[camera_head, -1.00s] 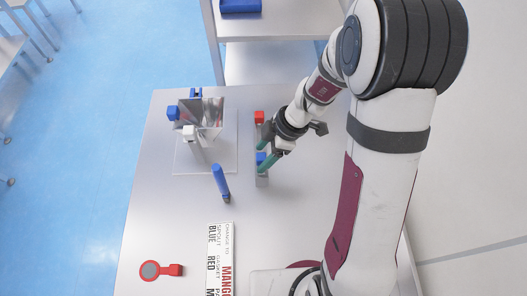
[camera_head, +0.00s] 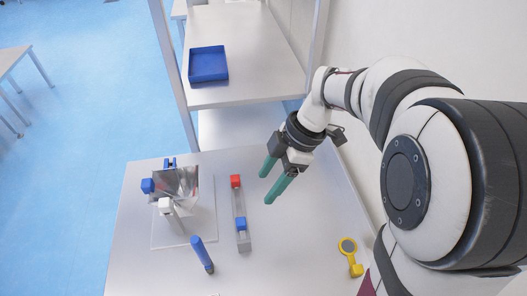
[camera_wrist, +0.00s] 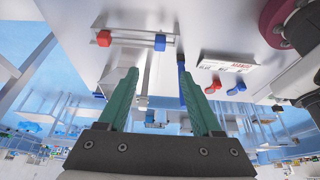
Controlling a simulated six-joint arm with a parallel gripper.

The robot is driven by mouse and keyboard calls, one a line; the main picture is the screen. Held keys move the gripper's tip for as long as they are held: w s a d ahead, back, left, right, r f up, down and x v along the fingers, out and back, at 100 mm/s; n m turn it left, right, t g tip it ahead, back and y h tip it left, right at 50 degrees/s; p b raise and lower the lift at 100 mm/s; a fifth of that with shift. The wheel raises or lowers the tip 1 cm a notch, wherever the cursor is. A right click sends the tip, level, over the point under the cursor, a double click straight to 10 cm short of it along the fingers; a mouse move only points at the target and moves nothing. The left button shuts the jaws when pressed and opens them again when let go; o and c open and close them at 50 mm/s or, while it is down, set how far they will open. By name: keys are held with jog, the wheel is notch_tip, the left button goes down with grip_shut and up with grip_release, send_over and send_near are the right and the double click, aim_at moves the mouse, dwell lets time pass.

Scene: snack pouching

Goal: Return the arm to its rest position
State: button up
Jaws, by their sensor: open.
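My gripper (camera_head: 267,188) is above the table (camera_head: 300,270), right of the grey strip, with its two green fingers apart and nothing between them. In the wrist view my gripper (camera_wrist: 160,75) also shows its fingers spread and empty. The grey strip (camera_head: 240,207) lies on the table with a red block (camera_head: 235,181) at its far end and a blue block (camera_head: 241,224) nearer. A silver pouch (camera_head: 185,185) stands in a holder at the left, with a blue block (camera_head: 147,186) and a white block (camera_head: 165,205) beside it.
A blue rod-like piece (camera_head: 202,254) is near the front. A yellow round-headed piece (camera_head: 350,257) lies at the right. A blue tray (camera_head: 208,63) sits on the shelf unit (camera_head: 258,88) behind the table. A printed card (camera_wrist: 225,64) shows in the wrist view.

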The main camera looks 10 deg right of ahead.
dwell(0.3)
jog(key=s+a+m+h, duration=0.1)
jog(key=s+m+h, duration=0.1)
jog(key=s+m, duration=1.7)
jog(key=m, duration=0.4)
jog(key=shift+s+r+m+h, duration=0.15)
jog(key=shift+s+m+h, duration=0.15)
jog(key=shift+s+h, duration=0.1)
